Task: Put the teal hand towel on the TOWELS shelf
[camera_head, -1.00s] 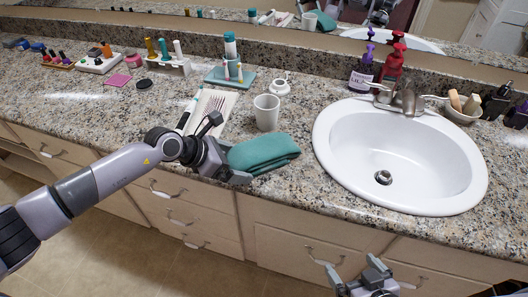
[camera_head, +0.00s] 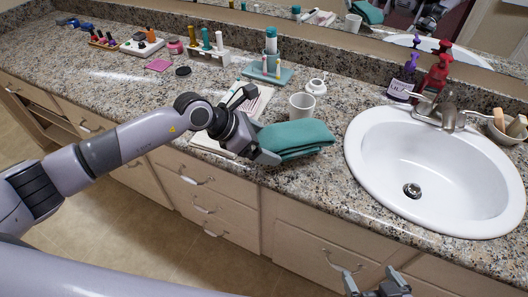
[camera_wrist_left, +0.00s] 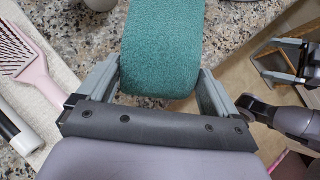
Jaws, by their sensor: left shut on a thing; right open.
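The teal hand towel (camera_head: 298,137) is folded, near the counter's front edge, left of the sink. My left gripper (camera_head: 264,143) is shut on its left end. In the left wrist view the towel (camera_wrist_left: 160,45) sits between the two fingers of this gripper (camera_wrist_left: 158,92). Whether the towel's underside touches the counter is hard to tell. My right gripper (camera_head: 378,288) is open and empty at the bottom of the head view, in front of the cabinets. No shelf labelled TOWELS is in view.
A white cup (camera_head: 302,106) stands just behind the towel, and the sink (camera_head: 435,165) is to its right. A hairbrush (camera_wrist_left: 25,55) lies on a pale cloth beside the left gripper. Soap bottles (camera_head: 402,82) stand behind the sink. Cabinet drawers (camera_head: 205,190) run below the counter.

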